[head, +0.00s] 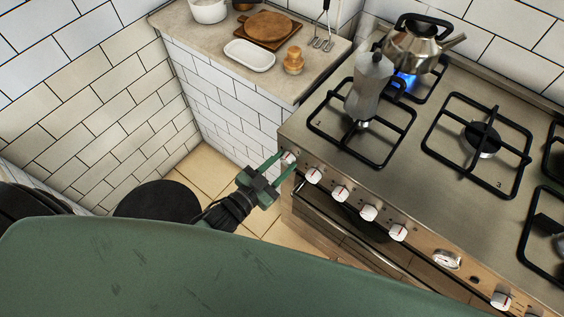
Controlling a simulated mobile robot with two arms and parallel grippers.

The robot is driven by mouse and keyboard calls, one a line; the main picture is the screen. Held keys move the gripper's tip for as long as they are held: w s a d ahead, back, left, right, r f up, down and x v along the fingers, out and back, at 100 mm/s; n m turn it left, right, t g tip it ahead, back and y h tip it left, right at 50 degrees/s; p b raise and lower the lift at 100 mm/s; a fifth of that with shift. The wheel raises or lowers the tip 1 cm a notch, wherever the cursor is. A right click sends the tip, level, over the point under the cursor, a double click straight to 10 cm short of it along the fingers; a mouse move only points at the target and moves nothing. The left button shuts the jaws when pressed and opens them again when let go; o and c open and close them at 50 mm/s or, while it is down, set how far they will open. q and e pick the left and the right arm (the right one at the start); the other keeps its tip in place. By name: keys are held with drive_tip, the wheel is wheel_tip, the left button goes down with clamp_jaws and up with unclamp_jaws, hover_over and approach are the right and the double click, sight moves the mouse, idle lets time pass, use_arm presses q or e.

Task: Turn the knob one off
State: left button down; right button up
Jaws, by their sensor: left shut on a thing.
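The stove (404,168) has a row of white knobs along its front edge. My left gripper (282,165), green with a dark wrist, is shut on the leftmost knob (288,157), with one finger on each side of it. The fingers partly cover that knob, and its exact angle is too small to read. A blue flame (405,82) burns at the back left burner under a steel kettle (418,45). My right gripper is out of view.
More knobs follow to the right, the nearest being the second knob (313,175). A moka pot (368,86) stands on the front left burner grate. The counter (210,42) holds a white dish (249,55), a wooden board (265,27) and a wooden shaker (294,61).

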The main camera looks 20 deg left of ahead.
use_arm(q)
drive_tip(key=c, duration=0.9)
unclamp_jaws()
drive_tip(key=shift+c, duration=0.2)
drive_tip(key=shift+s, duration=0.1)
drive_tip(key=f+v, duration=0.1)
drive_tip(key=v, duration=0.6)
drive_tip(key=shift+s+a+r+b, duration=0.2)
drive_tip(key=shift+s+r+b, duration=0.1)
drive_tip(key=shift+r+b, duration=0.15)
drive_tip(key=s+a+f+n+g+y, duration=0.1)
drive_tip(key=s+a+f+g, duration=0.15)
drive_tip(key=f, duration=0.55)
drive_tip(key=s+a+f+n+g+y, duration=0.1)
drive_tip(key=s+a+f+g+y, duration=0.15)
drive_tip(key=f, duration=0.65)
drive_tip(key=s+a+f+n+g+y, duration=0.1)
drive_tip(key=s+f, duration=0.3)
drive_tip(key=f, duration=0.4)
drive_tip(key=s+f+g+y, duration=0.1)
drive_tip(key=s+f+g, duration=0.3)
drive_tip(key=s+f, duration=0.3)
drive_tip(key=s+a+f+n+g, duration=0.1)
drive_tip(key=s+f+g, duration=0.3)
drive_tip(key=s, duration=1)
wheel_tip(320, 180, down, 4)
drive_tip(key=shift+s+r+y, duration=0.1)
drive_tip(key=shift+s+y, duration=0.1)
drive_tip(key=shift+y, duration=0.15)
